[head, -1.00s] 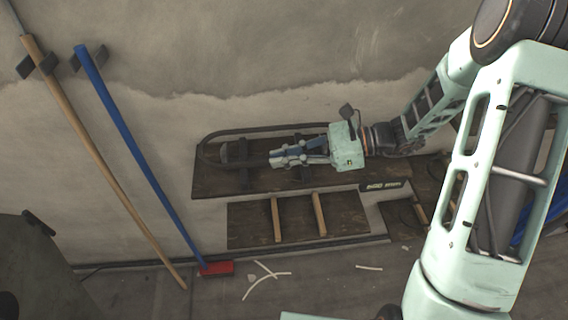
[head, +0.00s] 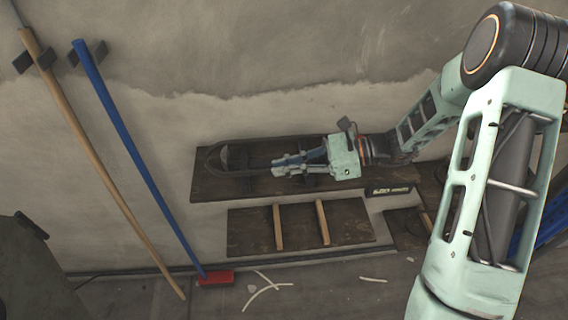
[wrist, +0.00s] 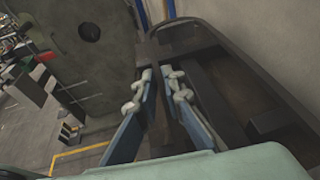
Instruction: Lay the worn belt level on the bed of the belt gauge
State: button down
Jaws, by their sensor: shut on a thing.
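The worn belt (head: 210,158) is a long dark loop over the upper dark board (head: 222,190), which looks like the gauge bed. Its rounded left end shows in the head view; my gripper and arm hide part of its right side. My gripper (head: 276,168) is low over the middle of the board, pointing left, shut on the belt. In the wrist view the belt (wrist: 262,78) curves along the right, and my gripper's fingers (wrist: 158,80) are in the middle. Dark crossbars lie inside the loop. I cannot tell whether the belt fully touches the bed.
A lower board (head: 352,222) with two pale wooden strips is in front. A small dark label plate (head: 391,189) is at the right. A blue-handled broom (head: 135,155) and a wooden pole (head: 100,150) lean at the left. White scraps (head: 265,286) lie on the floor.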

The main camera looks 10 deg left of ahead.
jog(key=shift+f, duration=0.25)
jog(key=c, duration=2)
grip_release()
jog(key=shift+o, duration=0.2)
jog(key=shift+d, duration=0.1)
jog(key=v, duration=1.2)
